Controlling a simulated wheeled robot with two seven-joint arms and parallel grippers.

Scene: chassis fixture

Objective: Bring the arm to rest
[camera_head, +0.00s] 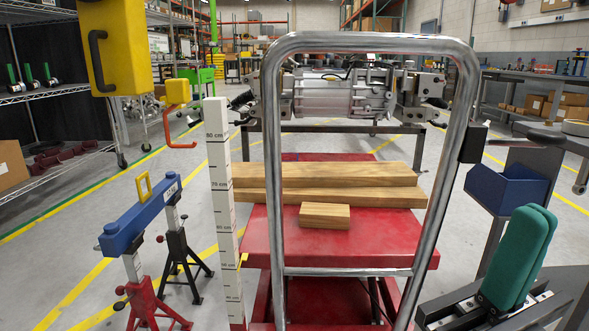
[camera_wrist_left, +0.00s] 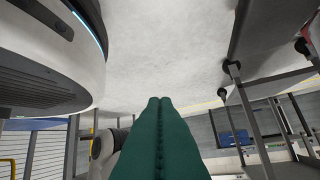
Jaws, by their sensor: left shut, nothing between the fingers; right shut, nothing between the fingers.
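My right gripper (camera_head: 535,218) shows at the lower right of the head view. Its two teal fingers are pressed together, with nothing between them, and point upward. It is to the right of the red lift table's metal handle frame and apart from it. My left gripper (camera_wrist_left: 160,102) does not show in the head view. In the left wrist view its teal fingers are shut side by side with nothing between them, over bare pale floor.
A red lift table (camera_head: 390,240) with a tall metal handle frame (camera_head: 452,165) stands ahead, carrying wooden blocks (camera_head: 325,215). A height scale (camera_head: 222,180) and a blue beam on jack stands (camera_head: 140,215) are left. A blue bin (camera_head: 508,188) is near my right gripper.

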